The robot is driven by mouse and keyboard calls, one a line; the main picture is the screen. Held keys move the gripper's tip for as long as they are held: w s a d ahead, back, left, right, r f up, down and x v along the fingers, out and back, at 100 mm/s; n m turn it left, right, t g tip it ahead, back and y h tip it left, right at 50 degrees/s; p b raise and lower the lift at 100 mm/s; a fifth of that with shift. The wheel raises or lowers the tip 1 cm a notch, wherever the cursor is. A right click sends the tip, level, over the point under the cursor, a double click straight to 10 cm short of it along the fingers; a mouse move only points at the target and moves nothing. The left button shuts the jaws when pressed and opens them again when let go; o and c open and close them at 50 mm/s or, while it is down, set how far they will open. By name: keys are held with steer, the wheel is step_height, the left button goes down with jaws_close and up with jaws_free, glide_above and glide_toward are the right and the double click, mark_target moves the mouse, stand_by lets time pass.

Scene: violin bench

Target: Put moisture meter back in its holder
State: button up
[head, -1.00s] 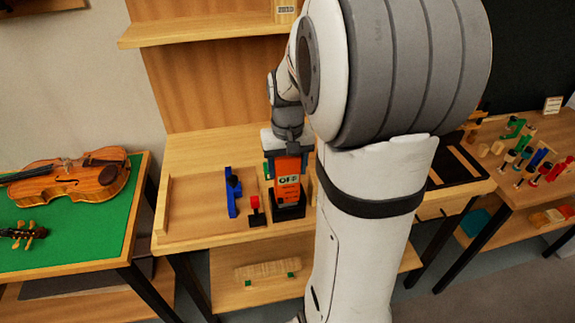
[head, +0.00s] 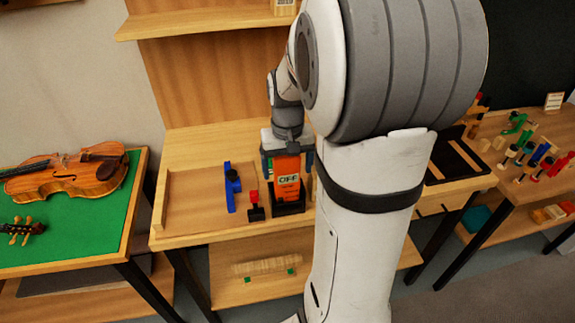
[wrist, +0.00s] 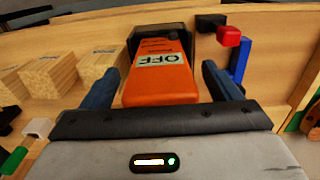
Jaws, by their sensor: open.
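The orange moisture meter (head: 287,178), with a pale label reading OFF, stands in a black holder (head: 289,207) on the workbench. In the wrist view the meter (wrist: 160,78) lies between the two blue fingers, with the dark holder (wrist: 134,40) around its far end. My gripper (wrist: 164,88) is open, with a finger on each side of the meter and a visible gap on both sides. In the head view my gripper (head: 287,160) is just above and around the meter's top. How deep the meter sits in the holder is partly hidden.
A blue clamp (head: 231,187) and a small red-topped black item (head: 254,205) stand left of the holder. Wooden blocks (wrist: 54,75) stand close beside it in the wrist view. A violin (head: 66,172) lies on a green mat at left.

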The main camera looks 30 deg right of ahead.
step_height(320, 180, up, 8)
steer(key=shift+f, duration=0.1)
steer(key=s+a+f+n+t, duration=0.2)
steer(key=s+a+f+n, duration=0.1)
steer(key=s+a, duration=0.8)
steer(key=shift+s+a+t, duration=0.25)
steer(key=shift+s+t, duration=0.15)
steer(key=shift+s, duration=0.25)
